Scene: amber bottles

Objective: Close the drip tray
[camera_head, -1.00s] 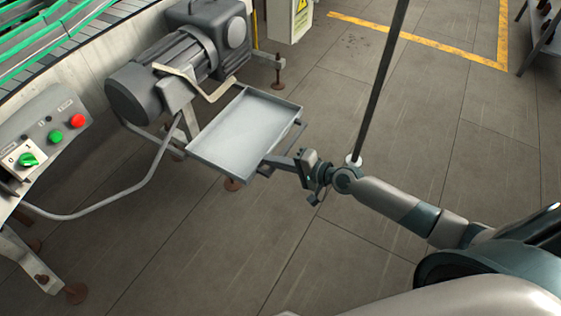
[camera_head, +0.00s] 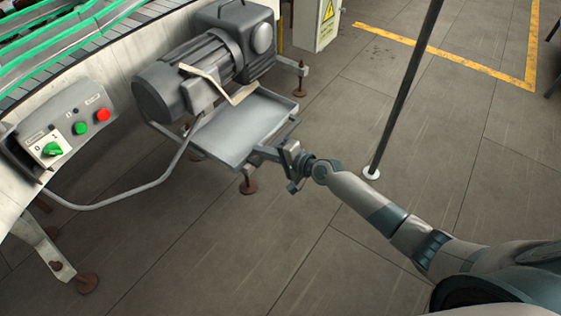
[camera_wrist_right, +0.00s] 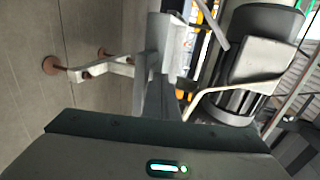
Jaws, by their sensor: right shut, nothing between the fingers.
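The drip tray (camera_head: 235,135) is a shallow grey metal pan under the motor (camera_head: 185,82). Its back part is hidden beneath the motor and the bent bracket, and its front part sticks out toward my right arm. My right gripper (camera_head: 262,153) is shut and empty, with its fingertips at the tray's front edge; they look to be touching it. In the right wrist view the shut fingers (camera_wrist_right: 158,98) point at the tray (camera_wrist_right: 178,45), which shows nearly edge-on. My left gripper is not in view.
A control panel (camera_head: 75,125) with green and red buttons stands left, by the conveyor (camera_head: 60,45). A curved tube (camera_head: 130,198) runs below the motor. A thin dark pole (camera_head: 405,90) stands behind my right arm. The floor in front is clear.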

